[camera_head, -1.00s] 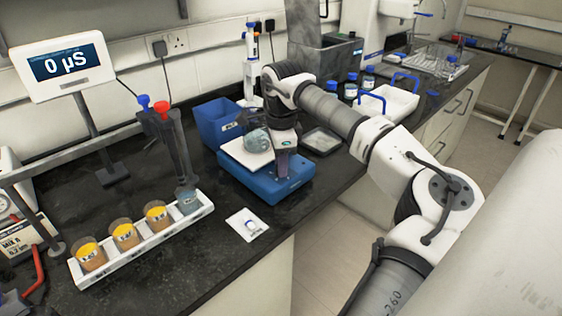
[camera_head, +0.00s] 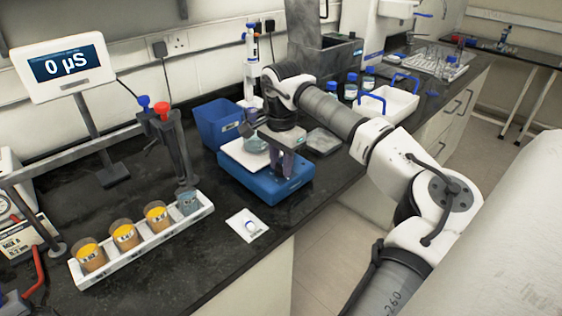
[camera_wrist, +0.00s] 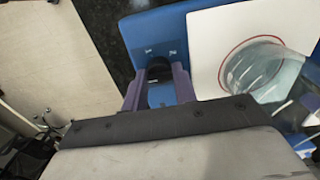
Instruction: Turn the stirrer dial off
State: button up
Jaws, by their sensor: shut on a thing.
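The stirrer (camera_head: 262,182) is a blue box with a white top plate on the dark bench in the head view; it also shows in the wrist view (camera_wrist: 163,30). Its dial (camera_wrist: 158,71) is a dark round knob on the blue front part, seen in the wrist view between the purple fingers. My gripper (camera_wrist: 159,84) is shut on the dial, a finger on each side. In the head view my gripper (camera_head: 285,165) comes down over the front of the stirrer and hides the dial. The dial's marks cannot be read.
A glass beaker of bluish liquid (camera_wrist: 275,72) stands on the plate close beside my gripper. A blue bin (camera_head: 217,122) is behind the stirrer. A white rack (camera_head: 128,256) with several small beakers stands at the left. A small white packet (camera_head: 243,229) lies near the bench edge.

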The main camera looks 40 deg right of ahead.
dwell(0.3)
jog(key=o, duration=1)
